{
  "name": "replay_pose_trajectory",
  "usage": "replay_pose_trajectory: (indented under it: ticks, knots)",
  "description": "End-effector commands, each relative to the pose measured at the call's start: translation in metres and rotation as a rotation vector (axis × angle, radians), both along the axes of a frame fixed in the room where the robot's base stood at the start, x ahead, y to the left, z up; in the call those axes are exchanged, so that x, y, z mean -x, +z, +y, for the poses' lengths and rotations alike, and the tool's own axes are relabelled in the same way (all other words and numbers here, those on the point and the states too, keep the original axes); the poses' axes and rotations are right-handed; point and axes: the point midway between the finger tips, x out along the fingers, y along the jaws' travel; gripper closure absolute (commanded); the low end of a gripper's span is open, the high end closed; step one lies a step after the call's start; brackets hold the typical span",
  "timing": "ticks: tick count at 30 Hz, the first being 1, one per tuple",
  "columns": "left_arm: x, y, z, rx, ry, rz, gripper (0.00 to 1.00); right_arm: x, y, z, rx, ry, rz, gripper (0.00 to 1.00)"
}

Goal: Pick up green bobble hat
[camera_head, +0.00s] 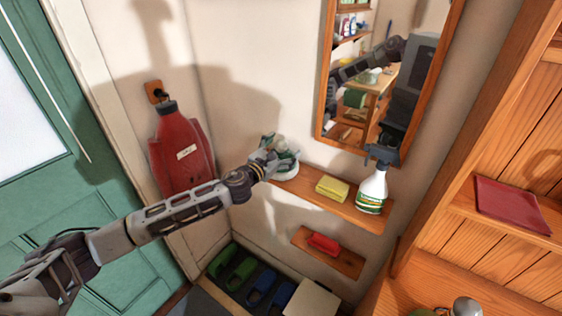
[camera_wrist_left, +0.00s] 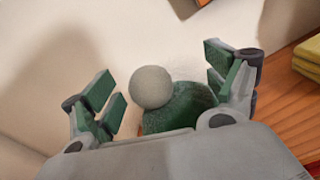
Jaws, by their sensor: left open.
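The green bobble hat has a pale grey bobble on top. In the left wrist view the hat (camera_wrist_left: 182,104) lies between the two spread finger pairs of my left gripper (camera_wrist_left: 165,95), with its lower part hidden by the gripper body. My right gripper is not in view.
A yellow cloth (camera_head: 332,188) and a spray bottle (camera_head: 373,190) stand farther right on the shelf. A mirror (camera_head: 322,120) hangs above. A lower small shelf (camera_head: 328,257) holds a red item (camera_head: 323,244). A red coat-like item (camera_head: 182,150) hangs at left.

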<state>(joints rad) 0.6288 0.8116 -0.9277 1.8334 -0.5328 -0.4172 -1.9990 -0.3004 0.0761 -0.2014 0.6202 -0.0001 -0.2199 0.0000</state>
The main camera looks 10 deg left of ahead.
Motion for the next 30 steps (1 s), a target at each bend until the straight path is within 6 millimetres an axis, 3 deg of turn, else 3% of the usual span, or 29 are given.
replay_pose_trajectory:
  ticks: [6,20,30]
  knots:
    - [-0.009,0.0002,-0.0038,0.0,0.0,0.0,0.13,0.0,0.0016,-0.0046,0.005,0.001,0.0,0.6]
    - [-0.0093,0.0,-0.004,0.0,0.0,0.0,0.13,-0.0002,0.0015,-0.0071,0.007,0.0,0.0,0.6]
    - [-0.0092,-0.0002,-0.0039,0.0,0.0,0.0,0.54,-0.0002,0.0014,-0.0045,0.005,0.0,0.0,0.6]
